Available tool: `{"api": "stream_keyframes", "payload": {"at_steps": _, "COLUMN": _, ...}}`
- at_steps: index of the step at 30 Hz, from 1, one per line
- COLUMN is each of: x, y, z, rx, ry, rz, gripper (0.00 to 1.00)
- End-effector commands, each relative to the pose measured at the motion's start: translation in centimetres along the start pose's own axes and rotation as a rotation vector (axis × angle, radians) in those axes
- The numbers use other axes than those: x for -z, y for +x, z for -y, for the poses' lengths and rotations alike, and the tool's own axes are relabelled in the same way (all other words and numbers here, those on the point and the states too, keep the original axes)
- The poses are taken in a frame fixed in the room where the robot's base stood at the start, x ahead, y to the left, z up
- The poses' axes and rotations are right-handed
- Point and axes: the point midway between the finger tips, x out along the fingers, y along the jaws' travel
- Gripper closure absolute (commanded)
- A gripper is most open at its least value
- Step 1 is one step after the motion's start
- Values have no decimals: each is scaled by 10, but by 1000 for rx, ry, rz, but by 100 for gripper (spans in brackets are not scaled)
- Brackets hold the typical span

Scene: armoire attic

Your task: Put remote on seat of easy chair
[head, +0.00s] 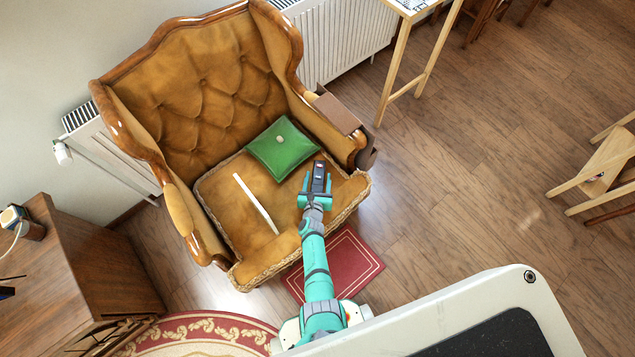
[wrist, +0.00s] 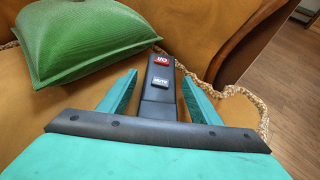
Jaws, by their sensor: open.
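The remote (head: 319,176) is a dark, narrow handset at the front right of the easy chair's seat. In the wrist view the remote (wrist: 160,82) shows a red button and a grey button marked MUTE. The easy chair (head: 215,105) has tufted tan upholstery and carved wood trim. Its seat (head: 225,195) also fills much of the wrist view. My gripper (head: 316,186) is open over the seat's front right. In the wrist view its two teal fingers (wrist: 160,95) stand apart on either side of the remote, with gaps visible. The remote's near end is hidden by the gripper body.
A green cushion (head: 282,149) lies on the seat behind the remote. A white strip (head: 255,203) lies on the seat to the left. A brown holder (head: 338,113) hangs over the right armrest. A wooden cabinet (head: 75,265) stands at left; open floor (head: 450,180) lies to the right.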

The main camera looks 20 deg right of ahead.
Motion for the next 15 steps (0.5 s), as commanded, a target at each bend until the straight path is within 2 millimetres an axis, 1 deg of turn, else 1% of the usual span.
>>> {"api": "stream_keyframes", "payload": {"at_steps": 2, "x": -3, "y": -2, "z": 0, "rx": 1, "ry": 3, "rz": 1, "gripper": 42}}
{"api": "stream_keyframes", "payload": {"at_steps": 5, "x": -2, "y": -11, "z": -1, "rx": -1, "ry": 5, "rz": 2, "gripper": 42}}
{"api": "stream_keyframes", "payload": {"at_steps": 11, "x": -2, "y": -35, "z": 1, "rx": 4, "ry": 3, "rz": 0, "gripper": 42}}
{"api": "stream_keyframes", "payload": {"at_steps": 12, "x": -2, "y": -41, "z": -2, "rx": -1, "ry": 4, "rz": 1, "gripper": 42}}
{"api": "stream_keyframes", "payload": {"at_steps": 15, "x": -2, "y": -56, "z": -3, "rx": -3, "ry": 3, "rz": 1, "gripper": 42}}
